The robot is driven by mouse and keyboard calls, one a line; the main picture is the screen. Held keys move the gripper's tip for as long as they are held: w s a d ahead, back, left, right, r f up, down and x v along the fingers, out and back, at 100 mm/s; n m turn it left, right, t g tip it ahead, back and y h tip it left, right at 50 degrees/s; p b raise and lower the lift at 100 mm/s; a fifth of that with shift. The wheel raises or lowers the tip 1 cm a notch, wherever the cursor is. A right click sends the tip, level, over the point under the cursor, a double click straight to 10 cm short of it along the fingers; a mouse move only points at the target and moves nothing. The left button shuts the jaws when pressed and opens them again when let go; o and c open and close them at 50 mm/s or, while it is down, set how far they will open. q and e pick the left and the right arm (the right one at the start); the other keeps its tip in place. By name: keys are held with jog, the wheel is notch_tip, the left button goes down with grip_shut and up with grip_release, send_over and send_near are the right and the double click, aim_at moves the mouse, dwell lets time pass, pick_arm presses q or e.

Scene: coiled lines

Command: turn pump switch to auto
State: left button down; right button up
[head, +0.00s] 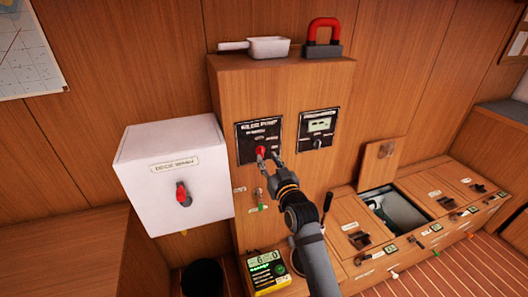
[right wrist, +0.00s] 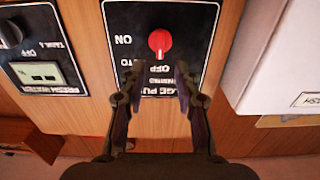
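The bilge pump panel (head: 245,152) is a black plate on the front of the wooden cabinet. Its red switch knob (head: 261,151) also shows in the right wrist view (right wrist: 160,42), which sees the panel upside down. Labels ON, AUTO and OFF stand around the knob. A pale mark on the knob seems to face OFF. My right gripper (head: 266,160) is just in front of the panel by the knob. In the right wrist view its two fingers (right wrist: 159,82) are spread with nothing between them, and the knob lies beyond their tips. My left gripper is not in view.
Another panel with a display (head: 318,129) is close on the right. A white pan (head: 268,47) and a red-handled block (head: 323,38) stand on top. An open hatch (head: 397,207) lies lower right.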

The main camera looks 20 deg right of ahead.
aim_at(262, 150)
jog(key=w, duration=0.4)
jog(key=shift+w+a, duration=0.1)
jog(key=shift+w, duration=0.25)
grip_shut()
